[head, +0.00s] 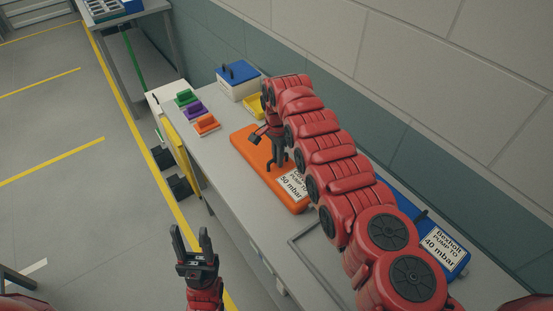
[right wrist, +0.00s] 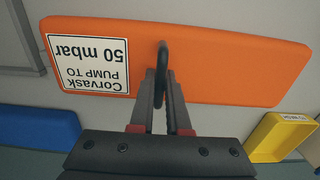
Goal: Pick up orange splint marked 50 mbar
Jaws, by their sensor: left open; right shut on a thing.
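The orange splint (head: 243,140) lies flat along the grey bench, its white label (head: 293,186) reading "pump to 50 mbar". In the right wrist view the splint (right wrist: 235,65) fills the upper middle, with its label (right wrist: 88,63) upside down at left. My right gripper (head: 279,164) is over the splint, shut on its dark loop handle (right wrist: 162,65). I cannot tell whether the splint is raised off the bench. My left gripper (head: 190,232) is open and empty, beside the bench's front edge, over the floor. My right arm hides part of the bench behind.
A blue splint (head: 402,202) labelled 40 mbar lies to the right, partly behind my arm. A yellow tray (head: 253,108) and a white box with a blue lid (head: 237,73) stand at the far end. Small green, purple and orange pieces (head: 206,124) sit nearby. A wall runs behind.

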